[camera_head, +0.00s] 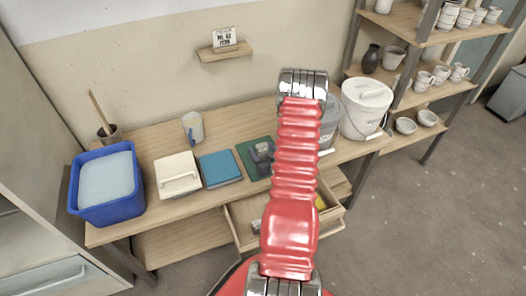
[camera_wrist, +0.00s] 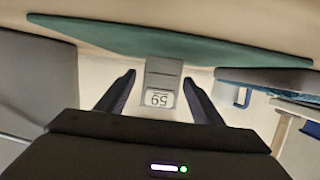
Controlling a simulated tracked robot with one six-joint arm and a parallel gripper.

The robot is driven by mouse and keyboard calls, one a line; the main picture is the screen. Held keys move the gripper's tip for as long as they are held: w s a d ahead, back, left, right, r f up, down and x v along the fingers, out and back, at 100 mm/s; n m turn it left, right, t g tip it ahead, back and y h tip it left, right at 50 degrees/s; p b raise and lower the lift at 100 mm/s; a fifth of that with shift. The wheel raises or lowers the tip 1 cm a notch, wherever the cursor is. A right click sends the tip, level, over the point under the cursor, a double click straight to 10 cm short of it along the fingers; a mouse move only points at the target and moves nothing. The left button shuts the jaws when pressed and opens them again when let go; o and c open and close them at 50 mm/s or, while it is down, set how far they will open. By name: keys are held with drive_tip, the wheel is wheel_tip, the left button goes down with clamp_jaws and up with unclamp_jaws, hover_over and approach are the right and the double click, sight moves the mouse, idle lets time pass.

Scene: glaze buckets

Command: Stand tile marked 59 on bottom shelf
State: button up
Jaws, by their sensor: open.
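A grey tile-like block with a white label reading 59 (camera_wrist: 160,98) shows upside down in the wrist view, by the edge of a green mat (camera_wrist: 170,42). My gripper (camera_wrist: 160,76) is open, with one dark finger on each side of the block and visible gaps between. In the head view a small grey object (camera_head: 262,151) sits on the green mat (camera_head: 246,165) on the table; its number cannot be read there. My red arm hides part of the table, and the gripper is not clearly seen there. A rack at right has a lowest visible shelf (camera_head: 392,143).
The table holds a blue tub (camera_head: 106,204), a white lidded box (camera_head: 177,174), a blue block (camera_head: 220,167), a mug (camera_head: 193,127) and a white bucket (camera_head: 366,106). A drawer (camera_head: 238,232) stands open below.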

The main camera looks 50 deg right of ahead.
sight(262, 145)
drive_tip(key=shift+c, duration=0.5)
drive_tip(key=c, duration=1.2)
drive_tip(key=shift+r, duration=0.2)
drive_tip(key=shift+r, duration=4.8)
